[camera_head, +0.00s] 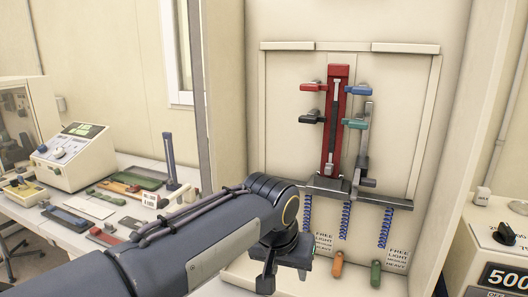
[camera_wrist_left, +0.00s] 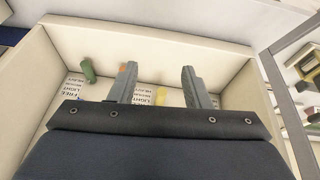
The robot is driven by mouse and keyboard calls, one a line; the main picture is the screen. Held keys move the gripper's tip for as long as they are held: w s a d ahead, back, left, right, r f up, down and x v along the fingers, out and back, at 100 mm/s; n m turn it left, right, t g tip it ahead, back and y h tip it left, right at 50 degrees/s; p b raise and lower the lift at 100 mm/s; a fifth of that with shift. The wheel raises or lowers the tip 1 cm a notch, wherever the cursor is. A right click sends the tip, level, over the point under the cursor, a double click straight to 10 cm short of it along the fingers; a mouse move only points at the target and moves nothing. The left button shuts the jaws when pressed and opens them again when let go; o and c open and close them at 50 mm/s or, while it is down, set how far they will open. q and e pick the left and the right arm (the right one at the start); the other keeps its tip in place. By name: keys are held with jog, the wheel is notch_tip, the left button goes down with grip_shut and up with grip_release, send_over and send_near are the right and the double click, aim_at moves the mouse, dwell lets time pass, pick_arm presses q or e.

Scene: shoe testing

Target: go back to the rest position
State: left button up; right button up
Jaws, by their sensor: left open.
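My left arm reaches in from the lower left in the head view. My left gripper (camera_head: 283,276) hangs in front of the lower part of a pale cabinet (camera_head: 285,120). In the left wrist view the gripper (camera_wrist_left: 158,82) shows two grey fingers spread apart with nothing between them. My right gripper is not in view.
A test rig with a red column (camera_head: 338,90) and coloured levers stands in the cabinet above blue coils (camera_head: 345,220). A bench (camera_head: 22,205) with an instrument (camera_head: 75,155) is at left. A machine with a display (camera_head: 500,277) is at right.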

pick_arm(q)
jog(key=s+a+f+n+h, duration=0.15)
jog(key=s+a, duration=0.25)
jog(key=a, duration=0.5)
jog(key=s+a+f+n+h, duration=0.15)
jog(key=s+a, duration=0.25)
jog(key=a, duration=0.6)
jog(key=s+a+f+n, duration=0.1)
jog(key=s+a+f, duration=0.1)
jog(key=s, duration=0.2)
jog(key=s+a+f+t+y, duration=0.1)
jog(key=s+a+f, duration=0.1)
jog(key=s, duration=0.3)
jog(key=s+a+f+n+t, duration=0.1)
jog(key=s+a+f, duration=0.1)
jog(key=s+f, duration=0.1)
jog(key=shift+s+f+n, duration=0.3)
jog(key=shift+s+f, duration=0.1)
jog(key=shift+s, duration=0.35)
